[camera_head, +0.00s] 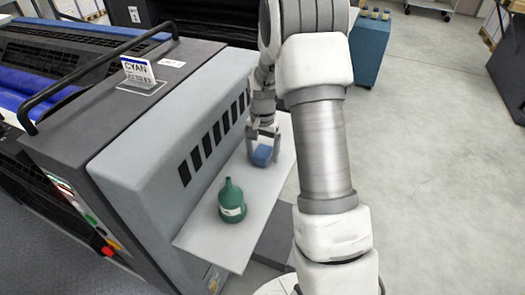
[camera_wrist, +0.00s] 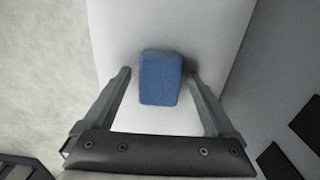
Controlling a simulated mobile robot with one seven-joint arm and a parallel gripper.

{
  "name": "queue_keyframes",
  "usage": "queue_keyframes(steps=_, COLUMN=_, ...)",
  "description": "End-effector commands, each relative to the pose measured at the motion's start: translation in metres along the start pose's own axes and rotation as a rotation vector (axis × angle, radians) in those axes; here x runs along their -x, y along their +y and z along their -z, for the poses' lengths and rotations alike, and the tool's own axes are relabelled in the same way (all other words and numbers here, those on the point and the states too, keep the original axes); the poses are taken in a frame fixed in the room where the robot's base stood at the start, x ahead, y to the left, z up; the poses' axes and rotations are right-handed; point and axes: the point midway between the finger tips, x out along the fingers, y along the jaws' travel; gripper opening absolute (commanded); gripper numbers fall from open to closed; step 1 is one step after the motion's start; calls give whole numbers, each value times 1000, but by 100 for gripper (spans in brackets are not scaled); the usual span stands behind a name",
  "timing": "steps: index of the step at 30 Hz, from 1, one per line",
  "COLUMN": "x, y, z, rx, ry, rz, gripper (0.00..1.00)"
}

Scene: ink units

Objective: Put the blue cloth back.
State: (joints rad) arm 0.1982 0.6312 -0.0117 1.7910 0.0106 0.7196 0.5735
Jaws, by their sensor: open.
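The blue cloth (camera_head: 262,155) is a small folded block lying on the light shelf (camera_head: 212,238) on the side of the press. It also shows in the wrist view (camera_wrist: 160,77), between and just beyond the fingertips. My gripper (camera_head: 263,136) is right above the cloth, pointing down at it. In the wrist view my gripper (camera_wrist: 159,75) is open, with one finger on each side of the cloth and a visible gap on both sides.
A green bottle (camera_head: 232,203) with a narrow spout stands upright on the same shelf, nearer the front. The grey press (camera_head: 150,130) with a CYAN sign (camera_head: 138,70) borders the shelf on the left. A teal cabinet (camera_head: 370,45) stands at the back.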

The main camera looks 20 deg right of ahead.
Motion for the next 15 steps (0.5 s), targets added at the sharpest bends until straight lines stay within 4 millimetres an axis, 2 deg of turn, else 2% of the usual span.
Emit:
queue_keyframes(steps=4, x=4, y=0, z=0, rx=0, ry=0, rz=0, gripper=91)
queue_keyframes(steps=7, x=14, y=0, z=0, rx=0, ry=2, rz=1, gripper=91)
queue_keyframes(steps=15, x=72, y=-1, z=1, rx=0, ry=4, rz=3, gripper=91)
